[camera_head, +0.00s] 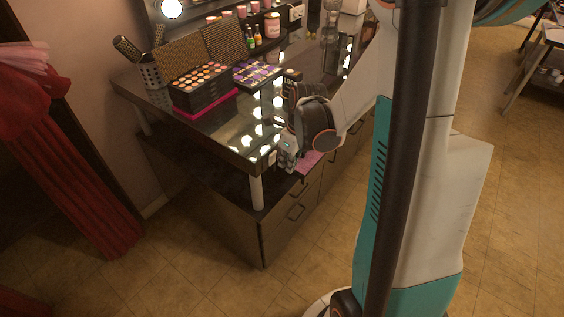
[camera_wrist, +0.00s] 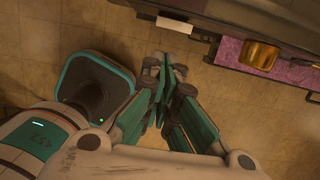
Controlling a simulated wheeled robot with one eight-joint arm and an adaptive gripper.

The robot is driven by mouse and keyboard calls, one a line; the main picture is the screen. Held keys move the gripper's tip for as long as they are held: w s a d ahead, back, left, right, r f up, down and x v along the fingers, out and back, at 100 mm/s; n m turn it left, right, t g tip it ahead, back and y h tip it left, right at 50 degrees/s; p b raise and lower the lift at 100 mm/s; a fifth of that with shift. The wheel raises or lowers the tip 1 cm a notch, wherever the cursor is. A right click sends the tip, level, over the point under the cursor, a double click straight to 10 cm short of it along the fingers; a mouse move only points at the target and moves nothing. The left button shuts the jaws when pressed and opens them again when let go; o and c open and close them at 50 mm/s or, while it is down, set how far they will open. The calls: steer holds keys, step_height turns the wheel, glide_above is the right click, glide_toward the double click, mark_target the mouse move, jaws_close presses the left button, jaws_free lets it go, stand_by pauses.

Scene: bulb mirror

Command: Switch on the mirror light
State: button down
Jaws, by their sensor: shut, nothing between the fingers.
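A round white bulb (camera_head: 171,8) of the mirror shows at the top left of the head view. It looks bright, but I cannot tell whether it is lit. Most of the mirror is out of frame. My gripper (camera_head: 287,162) is low at the front edge of the vanity table, far from the bulb and plate. In the wrist view my gripper (camera_wrist: 163,78) is shut and empty, pointing down toward the floor.
The glossy vanity tabletop (camera_head: 222,138) holds a makeup palette (camera_head: 200,85), a purple palette (camera_head: 257,73), a metal brush holder (camera_head: 150,75) and several bottles. A gold object (camera_wrist: 259,55) lies on pink material near the gripper. A red curtain (camera_head: 75,165) hangs left. The floor in front is clear.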

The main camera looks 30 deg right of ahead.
steer(key=s+d+r+p, duration=0.1)
steer(key=s+r+p, duration=0.2)
steer(key=r, duration=0.6)
steer(key=shift+s+d+r+p, duration=0.15)
steer(key=shift+s+d+p, duration=0.25)
steer(key=shift+s, duration=0.55)
